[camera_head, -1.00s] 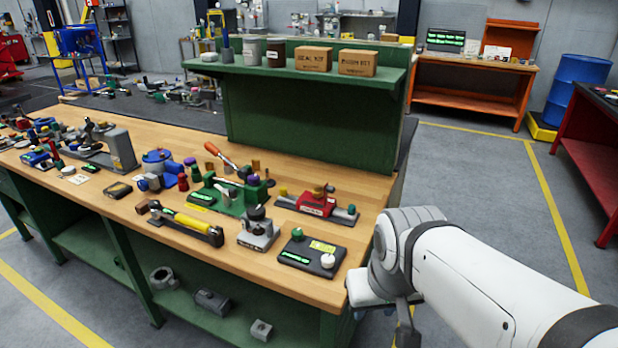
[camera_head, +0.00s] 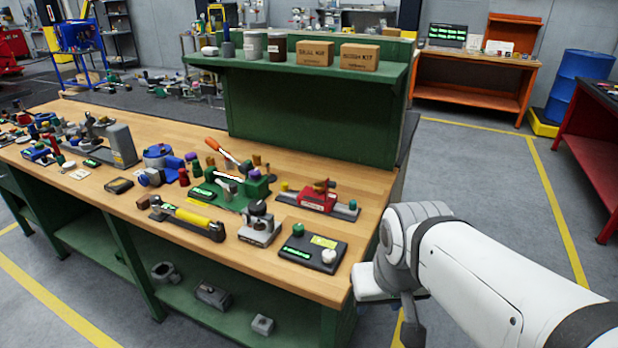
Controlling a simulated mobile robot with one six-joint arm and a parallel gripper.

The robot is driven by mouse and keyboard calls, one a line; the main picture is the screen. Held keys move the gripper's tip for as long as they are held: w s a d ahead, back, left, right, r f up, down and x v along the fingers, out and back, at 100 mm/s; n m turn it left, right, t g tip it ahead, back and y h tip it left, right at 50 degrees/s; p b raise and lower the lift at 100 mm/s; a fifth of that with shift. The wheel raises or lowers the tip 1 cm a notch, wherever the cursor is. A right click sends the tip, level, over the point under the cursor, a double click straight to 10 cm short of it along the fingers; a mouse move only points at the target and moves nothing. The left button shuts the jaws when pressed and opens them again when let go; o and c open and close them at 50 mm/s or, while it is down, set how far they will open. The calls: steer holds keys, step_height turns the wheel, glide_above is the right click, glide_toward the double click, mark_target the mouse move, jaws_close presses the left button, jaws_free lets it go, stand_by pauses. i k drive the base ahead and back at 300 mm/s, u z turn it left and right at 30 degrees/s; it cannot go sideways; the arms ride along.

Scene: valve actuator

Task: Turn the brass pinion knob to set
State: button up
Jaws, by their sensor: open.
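A red actuator unit (camera_head: 318,200) on a grey rail lies near the right end of the wooden bench. A small brass-coloured knob (camera_head: 284,186) stands at its left end, and brownish brass parts (camera_head: 323,185) sit on top; I cannot tell which is the pinion knob or how it is set. My gripper (camera_head: 411,328) shows only in part, as a dark piece at the end of my white arm, past the bench's right front corner. It is open and well apart from the red unit. My arm hides much of it.
A black box (camera_head: 312,252) with a white knob and green display sits at the bench's near right corner. A green fixture (camera_head: 232,190), a grey clamp (camera_head: 260,228) and a yellow-handled tool (camera_head: 190,217) stand left of it. A green shelf (camera_head: 300,70) rises behind.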

mark_target(319, 187)
steer(key=k, duration=0.5)
steer(key=u, duration=0.6)
steer(key=i, duration=1.3)
steer(key=z, duration=0.45)
